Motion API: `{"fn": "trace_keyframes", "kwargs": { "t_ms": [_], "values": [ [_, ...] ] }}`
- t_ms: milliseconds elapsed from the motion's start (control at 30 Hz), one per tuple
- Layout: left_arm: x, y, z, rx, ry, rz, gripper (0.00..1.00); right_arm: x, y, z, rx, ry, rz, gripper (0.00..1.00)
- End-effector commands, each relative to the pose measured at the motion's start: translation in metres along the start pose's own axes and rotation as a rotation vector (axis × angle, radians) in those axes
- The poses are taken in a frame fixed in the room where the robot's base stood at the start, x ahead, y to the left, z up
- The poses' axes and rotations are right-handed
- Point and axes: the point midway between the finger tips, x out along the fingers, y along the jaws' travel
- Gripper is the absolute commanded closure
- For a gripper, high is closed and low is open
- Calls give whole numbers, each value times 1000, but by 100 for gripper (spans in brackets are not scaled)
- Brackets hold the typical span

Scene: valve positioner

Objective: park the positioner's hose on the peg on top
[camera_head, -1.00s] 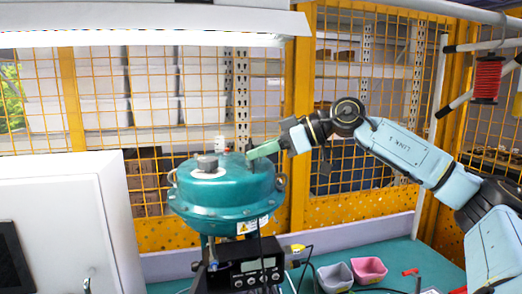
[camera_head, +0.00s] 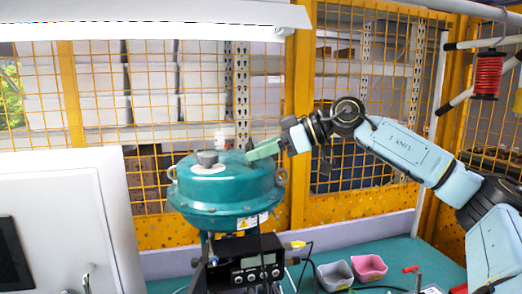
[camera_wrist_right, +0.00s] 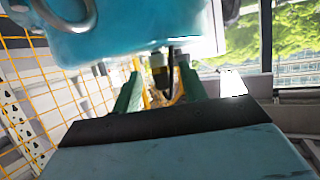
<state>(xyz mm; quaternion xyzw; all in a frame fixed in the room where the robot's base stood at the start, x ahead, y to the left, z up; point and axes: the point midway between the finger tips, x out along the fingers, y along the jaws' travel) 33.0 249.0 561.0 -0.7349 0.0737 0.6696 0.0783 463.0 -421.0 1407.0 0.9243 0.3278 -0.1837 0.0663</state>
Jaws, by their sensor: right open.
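The teal round housing (camera_head: 225,190) stands at centre in the head view, with a grey cap (camera_head: 207,158) on top. The dark positioner box (camera_head: 248,262) with a small display sits below it. A thin dark hose (camera_head: 259,232) runs down in front of the housing. My right gripper (camera_head: 262,150) has green fingers at the housing's upper right edge. In the right wrist view the fingers (camera_wrist_right: 160,90) are apart. A dark hose end with a brass-coloured fitting (camera_wrist_right: 158,66) shows between them; I cannot tell if they touch it. I cannot make out the peg clearly. My left gripper is not in view.
A white cabinet (camera_head: 65,220) stands at the left. A grey bin (camera_head: 335,275) and a pink bin (camera_head: 369,268) sit on the teal bench, right of the positioner. A yellow mesh fence (camera_head: 300,120) stands behind. A red spool (camera_head: 487,76) hangs at the upper right.

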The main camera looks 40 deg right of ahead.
Motion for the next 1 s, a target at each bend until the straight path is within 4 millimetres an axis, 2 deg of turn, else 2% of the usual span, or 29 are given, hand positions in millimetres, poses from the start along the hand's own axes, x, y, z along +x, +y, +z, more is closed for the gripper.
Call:
{"fn": "trace_keyframes", "kwargs": {
  "t_ms": [233,467,633,767,900,1000],
  "values": [
    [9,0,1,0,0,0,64,-5,1,3,1,-1,2,57],
    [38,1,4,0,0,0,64,-27,0,6,-1,-2,4,57],
    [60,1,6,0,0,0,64,-54,0,4,-3,3,5,57],
    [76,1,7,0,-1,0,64,-83,0,4,-2,4,6,57],
    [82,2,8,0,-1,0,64,-110,0,2,-1,3,5,57],
    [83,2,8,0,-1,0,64,-123,1,0,0,1,4,57]
  ]
}}
